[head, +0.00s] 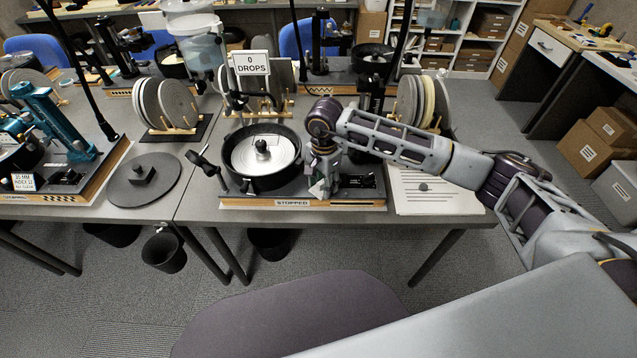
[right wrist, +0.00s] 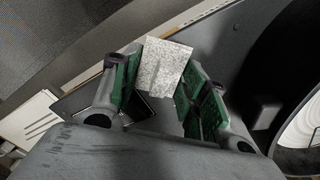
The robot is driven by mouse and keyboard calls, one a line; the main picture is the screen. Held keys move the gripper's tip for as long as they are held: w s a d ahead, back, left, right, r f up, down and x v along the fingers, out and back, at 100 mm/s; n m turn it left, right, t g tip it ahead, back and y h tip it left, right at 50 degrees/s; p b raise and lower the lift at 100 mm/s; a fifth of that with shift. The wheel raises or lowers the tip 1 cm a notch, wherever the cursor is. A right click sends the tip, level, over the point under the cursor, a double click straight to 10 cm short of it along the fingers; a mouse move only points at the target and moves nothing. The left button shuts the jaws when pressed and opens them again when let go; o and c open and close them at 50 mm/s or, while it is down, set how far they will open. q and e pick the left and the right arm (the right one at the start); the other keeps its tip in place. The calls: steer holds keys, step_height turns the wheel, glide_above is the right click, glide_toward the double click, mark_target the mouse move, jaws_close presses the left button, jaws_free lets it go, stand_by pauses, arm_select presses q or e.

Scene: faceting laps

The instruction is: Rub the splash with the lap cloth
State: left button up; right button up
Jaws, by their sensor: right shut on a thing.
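My right gripper (head: 322,190) points down over the front of the middle machine's base (head: 290,204), just right of its black round pan (head: 262,183). In the right wrist view, the gripper (right wrist: 160,80) has its green-padded fingers shut on a speckled pale grey cloth (right wrist: 165,62), which sticks out beyond the fingertips. In the head view the gripper mostly hides the cloth. I cannot tell whether the cloth touches the base. I cannot clearly make out the splash; a faint darker patch (right wrist: 265,112) shows on the base near the pan. My left gripper is not in view.
A sign reading "0 DROPS" (head: 252,64) stands behind the pan, and the base front reads "STOPPED". Discs in racks (head: 165,103) stand left and right at the back. A white sheet (head: 440,192) lies right of the base. A dark round plate (head: 144,180) lies left.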

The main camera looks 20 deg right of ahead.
mark_target(313, 187)
stand_by(0.5)
steer(key=shift+w+a+f+b, duration=0.15)
steer(key=shift+a+b, duration=0.1)
steer(key=shift+a, duration=0.25)
steer(key=shift+w+a+r+b, duration=0.15)
steer(key=shift+a+b, duration=0.15)
steer(key=shift+a, duration=0.15)
steer(key=shift+w+a+f+b, duration=0.15)
steer(key=shift+a+b, duration=0.1)
steer(key=shift+a, duration=0.25)
steer(key=shift+d, duration=0.1)
steer(key=shift+s+d, duration=0.25)
steer(key=shift+d, duration=0.5)
steer(key=shift+s+d, duration=0.2)
steer(key=shift+d, duration=0.5)
steer(key=shift+a, duration=0.1)
steer(key=shift+w+a+b, duration=0.2)
steer(key=shift+a+b, duration=0.3)
steer(key=shift+a, duration=0.25)
steer(key=shift+w+a+b, duration=0.2)
steer(key=shift+a+b, duration=0.25)
steer(key=shift+a, duration=0.3)
steer(key=shift+d+f, duration=0.1)
steer(key=shift+s+d+b, duration=0.15)
steer(key=shift+s+d, duration=0.1)
steer(key=shift+d, duration=0.6)
steer(key=shift+s+d+b, duration=0.15)
steer(key=shift+s+d, duration=0.1)
steer(key=shift+d, duration=0.55)
